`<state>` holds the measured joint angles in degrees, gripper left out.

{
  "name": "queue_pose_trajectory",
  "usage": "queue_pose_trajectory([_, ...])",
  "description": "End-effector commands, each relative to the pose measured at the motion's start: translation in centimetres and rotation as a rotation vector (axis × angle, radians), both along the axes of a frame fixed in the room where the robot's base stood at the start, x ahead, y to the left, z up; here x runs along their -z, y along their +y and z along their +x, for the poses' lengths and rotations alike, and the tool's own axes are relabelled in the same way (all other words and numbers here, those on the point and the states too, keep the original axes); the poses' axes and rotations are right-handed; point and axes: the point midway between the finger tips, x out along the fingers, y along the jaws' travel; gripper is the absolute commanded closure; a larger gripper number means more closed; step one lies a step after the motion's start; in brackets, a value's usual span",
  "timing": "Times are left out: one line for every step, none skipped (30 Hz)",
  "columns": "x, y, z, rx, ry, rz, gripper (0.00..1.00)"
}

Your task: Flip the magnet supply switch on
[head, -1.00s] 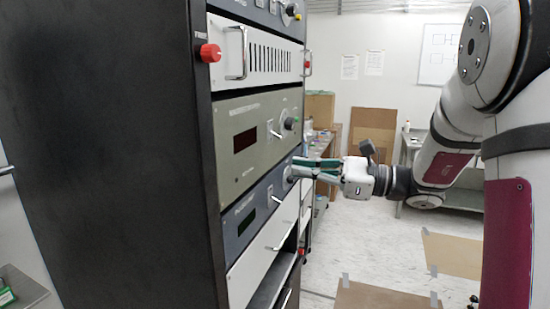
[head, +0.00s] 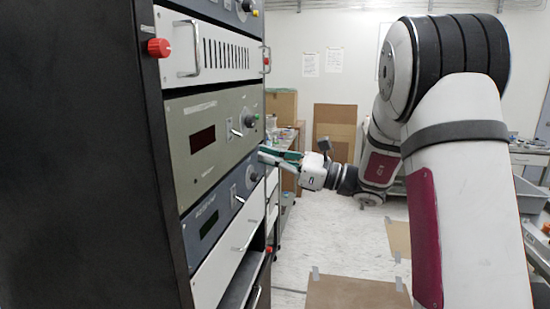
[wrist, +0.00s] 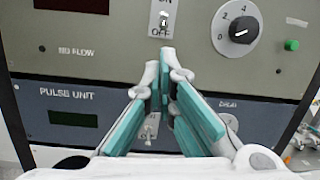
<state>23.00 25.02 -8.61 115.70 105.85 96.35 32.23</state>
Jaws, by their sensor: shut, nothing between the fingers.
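The grey-green panel (head: 212,130) in the rack has a dark red display and a small toggle switch (head: 236,131). I take this as the magnet supply; its name is too small to read. In the wrist view the toggle switch (wrist: 163,20) sits between ON above and OFF below. Its lever looks low, near OFF, but I cannot be sure. My gripper (head: 263,154) is in front of the rack, at the seam below this panel. In the wrist view my gripper (wrist: 160,78) is shut and empty, with its fingertips below the switch.
A black knob (wrist: 242,30) and a green button (wrist: 291,45) are right of the switch. The blue PULSE UNIT panel (wrist: 65,140) lies below, with its own switch (wrist: 150,127) partly behind my fingers.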

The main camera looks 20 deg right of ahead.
Motion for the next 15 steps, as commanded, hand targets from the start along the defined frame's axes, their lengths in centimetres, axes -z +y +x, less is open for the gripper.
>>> queue_pose_trajectory([-0.3, 0.9, 0.4, -0.006, 0.000, 0.000, 1.00])
queue_pose_trajectory([-0.4, 1.3, 0.8, -0.004, 0.000, 0.000, 1.00])
queue_pose_trajectory([-0.6, 1.9, 1.2, -0.005, 0.000, 0.000, 1.00])
queue_pose_trajectory([-0.7, 2.2, 1.5, -0.005, -0.001, 0.000, 1.00])
queue_pose_trajectory([-0.8, 2.6, 1.8, -0.004, -0.001, 0.000, 1.00])
queue_pose_trajectory([-0.9, 3.1, 2.2, -0.004, -0.001, 0.000, 1.00])
queue_pose_trajectory([-1.0, 3.3, 2.4, -0.004, 0.000, 0.000, 1.00])
queue_pose_trajectory([-1.0, 3.6, 2.7, -0.004, 0.000, 0.000, 1.00])
queue_pose_trajectory([-1.1, 3.9, 3.0, -0.003, -0.001, 0.000, 1.00])
queue_pose_trajectory([-1.1, 4.1, 3.2, -0.003, 0.000, -0.001, 1.00])
queue_pose_trajectory([-1.2, 4.3, 3.3, -0.002, 0.000, 0.000, 1.00])
queue_pose_trajectory([-1.2, 4.5, 3.5, -0.002, 0.000, 0.000, 1.00])
queue_pose_trajectory([-1.2, 4.6, 3.6, -0.002, 0.000, 0.000, 1.00])
queue_pose_trajectory([-1.3, 4.7, 3.6, -0.002, -0.001, 0.000, 1.00])
queue_pose_trajectory([-1.3, 4.8, 3.7, -0.002, -0.001, 0.000, 1.00])
